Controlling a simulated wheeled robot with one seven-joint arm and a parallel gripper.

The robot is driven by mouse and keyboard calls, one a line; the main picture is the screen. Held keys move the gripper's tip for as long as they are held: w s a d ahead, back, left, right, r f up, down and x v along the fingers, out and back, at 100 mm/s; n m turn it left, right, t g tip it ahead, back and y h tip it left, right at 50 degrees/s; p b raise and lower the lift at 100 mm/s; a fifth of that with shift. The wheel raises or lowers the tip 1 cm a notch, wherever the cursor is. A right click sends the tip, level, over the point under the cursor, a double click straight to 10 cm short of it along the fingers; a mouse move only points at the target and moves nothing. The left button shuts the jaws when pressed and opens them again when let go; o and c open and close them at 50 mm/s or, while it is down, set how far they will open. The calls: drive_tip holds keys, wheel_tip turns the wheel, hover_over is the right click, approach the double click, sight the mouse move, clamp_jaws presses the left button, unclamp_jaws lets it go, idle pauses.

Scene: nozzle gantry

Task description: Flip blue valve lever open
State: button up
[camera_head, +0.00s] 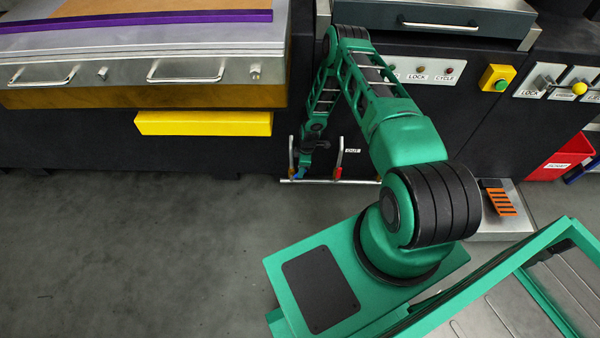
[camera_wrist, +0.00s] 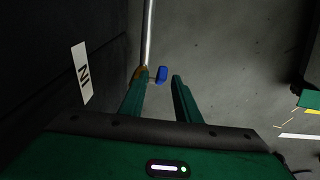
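The blue valve lever (camera_wrist: 162,74) shows as a small blue grip in the wrist view, in line with the gap between my fingertips. A brass-coloured fitting (camera_wrist: 141,71) sits beside it on a metal pipe (camera_wrist: 149,30), partly behind my left finger. My gripper (camera_wrist: 160,76) is open, with a clear gap between its green fingers and nothing held. I cannot tell whether the blue grip is between the fingers or just beyond them. In the head view, my gripper (camera_head: 304,166) is low by the machine front, and the lever is barely visible there.
An "IN" label (camera_wrist: 82,74) is on the dark panel left of the pipe. A red-handled lever (camera_head: 338,172) stands on the right pipe near the "OUT" label (camera_head: 353,151). A yellow block (camera_head: 204,123) juts out at the left. The grey floor in front is clear.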

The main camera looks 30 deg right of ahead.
drive_tip(key=r, duration=0.5)
drive_tip(key=d+r, duration=0.1)
drive_tip(key=r, duration=0.2)
drive_tip(key=shift+s+r, duration=0.2)
drive_tip(key=shift+s, duration=0.05)
drive_tip(key=shift+s+d+f, duration=0.2)
drive_tip(key=shift+s+d, duration=0.2)
drive_tip(key=shift+s, duration=0.1)
drive_tip(key=f+y, duration=0.1)
drive_tip(key=f, duration=0.2)
drive_tip(key=w+a+f+t+y, duration=0.1)
drive_tip(key=f, duration=0.7)
drive_tip(key=shift+w+a+f+y, duration=0.1)
drive_tip(key=shift+w+a+y, duration=0.1)
drive_tip(key=shift+a+y, duration=0.2)
clamp_jaws()
